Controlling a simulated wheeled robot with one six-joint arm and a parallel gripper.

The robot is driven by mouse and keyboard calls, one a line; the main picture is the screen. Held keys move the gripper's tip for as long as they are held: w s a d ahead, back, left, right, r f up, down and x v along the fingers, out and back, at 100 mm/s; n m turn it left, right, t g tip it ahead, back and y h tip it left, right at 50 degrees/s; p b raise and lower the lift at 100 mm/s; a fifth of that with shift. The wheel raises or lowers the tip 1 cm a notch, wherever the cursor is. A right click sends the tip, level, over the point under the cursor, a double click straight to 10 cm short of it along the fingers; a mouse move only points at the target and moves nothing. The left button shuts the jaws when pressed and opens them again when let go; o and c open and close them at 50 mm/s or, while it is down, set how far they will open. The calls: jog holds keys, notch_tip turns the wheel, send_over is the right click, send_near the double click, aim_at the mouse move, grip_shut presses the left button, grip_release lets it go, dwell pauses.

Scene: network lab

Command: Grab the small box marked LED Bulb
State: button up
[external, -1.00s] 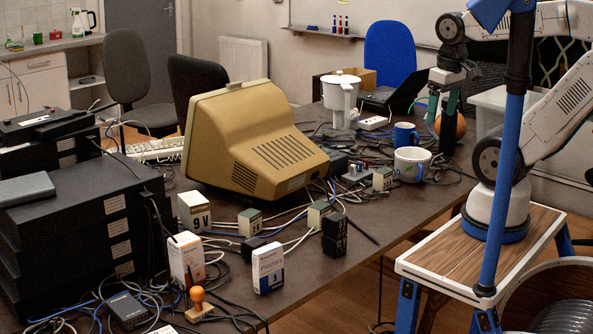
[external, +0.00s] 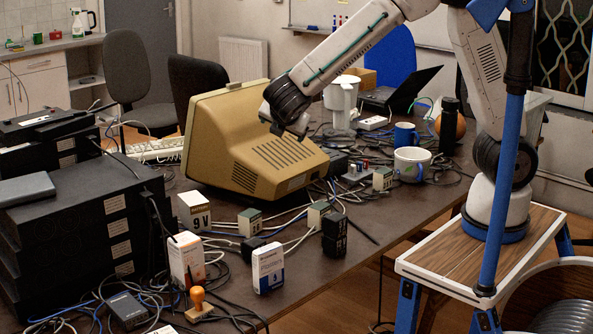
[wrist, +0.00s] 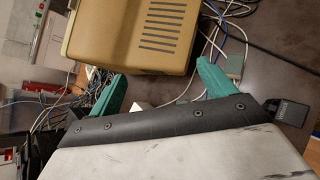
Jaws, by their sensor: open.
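Several small cartons stand among cables on the table, but no lettering reading LED Bulb is legible. Candidates in the external view are a white-and-orange box (external: 186,260) and a white-and-blue box (external: 268,270) near the front edge, and small green-and-white boxes (external: 250,222) farther back. A box marked 9V (external: 194,212) stands behind the orange one. My gripper (wrist: 162,70) shows two teal fingers spread apart with nothing between them. In the external view my wrist hangs in front of the beige monitor and the fingers are hidden.
The beige monitor (external: 245,150) is a large obstacle close to my gripper; it also fills the top of the wrist view (wrist: 130,35). Black stacked devices (external: 80,220) stand at left. Mugs (external: 411,165) stand at right. Bare table shows at front right.

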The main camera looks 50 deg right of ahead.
jog(key=a+f+n+t+y, duration=0.1)
jog(key=a+f+n+t, duration=0.15)
jog(key=a, duration=0.45)
jog(key=a+f+n+t+y, duration=0.1)
jog(key=a+f+n, duration=0.3)
jog(key=a, duration=0.3)
jog(key=n+t+y, duration=0.3)
jog(key=n+y, duration=0.2)
jog(key=n, duration=0.3)
send_near(188, 240)
jog(key=w, duration=0.4)
jog(key=x, duration=0.3)
jog(key=f+x, duration=0.1)
jog(key=x, duration=0.3)
jog(key=shift+f, duration=0.15)
jog(key=c, duration=1.3)
